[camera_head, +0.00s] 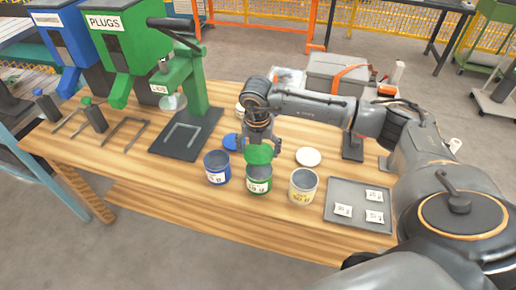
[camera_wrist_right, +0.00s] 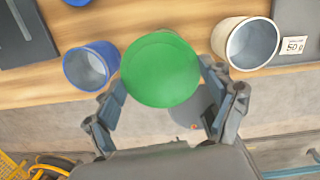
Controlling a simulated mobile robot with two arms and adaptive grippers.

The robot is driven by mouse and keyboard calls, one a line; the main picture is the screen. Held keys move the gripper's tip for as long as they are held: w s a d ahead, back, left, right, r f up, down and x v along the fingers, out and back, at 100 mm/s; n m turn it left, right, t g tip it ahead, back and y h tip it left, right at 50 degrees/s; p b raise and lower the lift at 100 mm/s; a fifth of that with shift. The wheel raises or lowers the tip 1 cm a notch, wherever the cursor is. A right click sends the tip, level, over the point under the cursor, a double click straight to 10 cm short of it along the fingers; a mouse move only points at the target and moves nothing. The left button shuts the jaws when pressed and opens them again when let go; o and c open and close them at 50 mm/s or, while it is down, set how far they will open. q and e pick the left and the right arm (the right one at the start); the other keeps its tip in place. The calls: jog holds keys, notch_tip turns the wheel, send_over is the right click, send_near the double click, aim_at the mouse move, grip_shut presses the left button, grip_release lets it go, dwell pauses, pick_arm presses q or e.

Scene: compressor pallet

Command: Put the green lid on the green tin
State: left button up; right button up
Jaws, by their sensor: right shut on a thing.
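My right gripper (camera_head: 260,143) is shut on the green lid (camera_head: 258,155), with a finger on each side of it. The lid is a flat green disc. In the head view it appears just above the open top of the green tin (camera_head: 258,179), which stands upright with a white label. In the right wrist view the lid (camera_wrist_right: 160,70) sits between the fingers of my right gripper (camera_wrist_right: 160,98) and hides the green tin. I cannot tell how large the gap between lid and tin is. My left gripper is not in view.
An open blue tin (camera_head: 217,167) stands left of the green tin, and an open cream tin (camera_head: 303,186) stands right. A blue lid (camera_head: 231,141) and a white lid (camera_head: 308,157) lie behind. A grey tray (camera_head: 338,220) with labels is at right, a green press (camera_head: 190,90) at left.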

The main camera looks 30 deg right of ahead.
jog(key=f+b, duration=0.2)
jog(key=f, duration=0.2)
jog(key=shift+s+f+b, duration=0.2)
jog(key=shift+b, duration=0.15)
jog(key=shift+w+f+b, duration=0.1)
jog(key=shift+f+b, duration=0.25)
jog(key=shift+f, duration=0.1)
pick_arm(q)
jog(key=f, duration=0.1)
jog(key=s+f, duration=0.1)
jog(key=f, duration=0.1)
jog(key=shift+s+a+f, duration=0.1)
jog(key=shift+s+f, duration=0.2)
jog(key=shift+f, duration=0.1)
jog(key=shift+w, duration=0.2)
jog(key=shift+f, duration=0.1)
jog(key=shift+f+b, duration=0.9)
jog(key=shift+b, duration=0.1)
pick_arm(e)
jog(key=shift+f, duration=0.5)
dwell(0.5)
jog(key=o, duration=0.9)
